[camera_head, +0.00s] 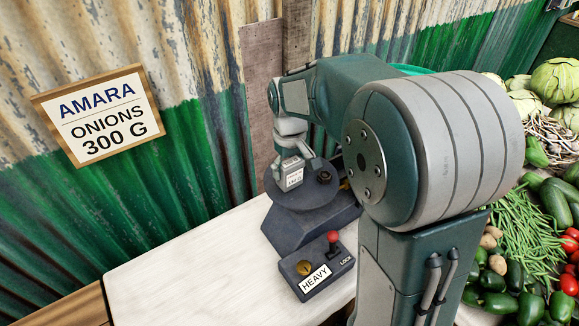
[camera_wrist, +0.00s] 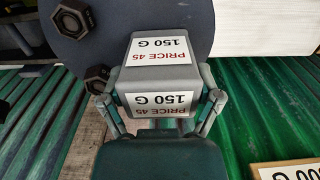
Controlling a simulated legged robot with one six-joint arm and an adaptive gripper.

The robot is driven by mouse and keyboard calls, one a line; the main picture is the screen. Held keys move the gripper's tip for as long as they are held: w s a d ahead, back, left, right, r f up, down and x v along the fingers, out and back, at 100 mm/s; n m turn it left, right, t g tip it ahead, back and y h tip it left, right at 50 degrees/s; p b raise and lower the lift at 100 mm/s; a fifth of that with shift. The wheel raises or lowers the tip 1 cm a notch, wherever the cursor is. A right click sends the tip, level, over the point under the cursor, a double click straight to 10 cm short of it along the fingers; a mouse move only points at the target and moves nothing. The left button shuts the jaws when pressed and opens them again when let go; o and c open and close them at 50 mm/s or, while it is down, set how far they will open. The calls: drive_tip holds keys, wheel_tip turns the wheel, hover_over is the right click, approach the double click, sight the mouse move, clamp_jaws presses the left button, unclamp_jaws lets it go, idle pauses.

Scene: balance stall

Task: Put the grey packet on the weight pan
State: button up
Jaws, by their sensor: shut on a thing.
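The grey packet (camera_head: 291,175) is a small block with white labels; in the wrist view the packet (camera_wrist: 160,72) reads "PRICE 45" and "150 G". My gripper (camera_head: 290,158) is shut on it, with a finger on each side in the wrist view (camera_wrist: 160,100). The packet is at the dark round pan (camera_head: 307,196), over its left part in the head view. I cannot tell whether it touches the pan. In the wrist view the pan (camera_wrist: 120,20) carries two dark hexagonal weights (camera_wrist: 73,17) (camera_wrist: 97,78) beside the packet.
A dark control box (camera_head: 317,270) with a red-knobbed lever, "HEAVY" and "LOCK" labels stands in front of the scale. A sign (camera_head: 101,115) reads "AMARA ONIONS 300 G". Vegetables (camera_head: 525,225) lie at the right. The white counter (camera_head: 190,275) is clear at the left.

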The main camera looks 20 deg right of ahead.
sight(290, 162)
drive_tip(key=o, duration=1)
drive_tip(key=shift+f, duration=0.1)
wheel_tip(290, 162, up, 12)
drive_tip(key=shift+f, duration=0.15)
drive_tip(key=shift+r, duration=0.2)
drive_tip(key=shift+s+r, duration=0.2)
drive_tip(key=shift+s, duration=0.05)
drive_tip(key=shift+s+f+m+t, duration=0.6)
drive_tip(key=shift+s+t, duration=0.35)
drive_tip(key=shift+s, duration=2.45)
drive_tip(key=shift+s+f+m+t, duration=0.55)
drive_tip(key=shift+s+t, duration=0.35)
drive_tip(key=shift+s, duration=2.55)
drive_tip(key=shift+s+f+m+t, duration=0.6)
drive_tip(key=shift+s+t, duration=0.35)
drive_tip(key=shift+s, duration=2.45)
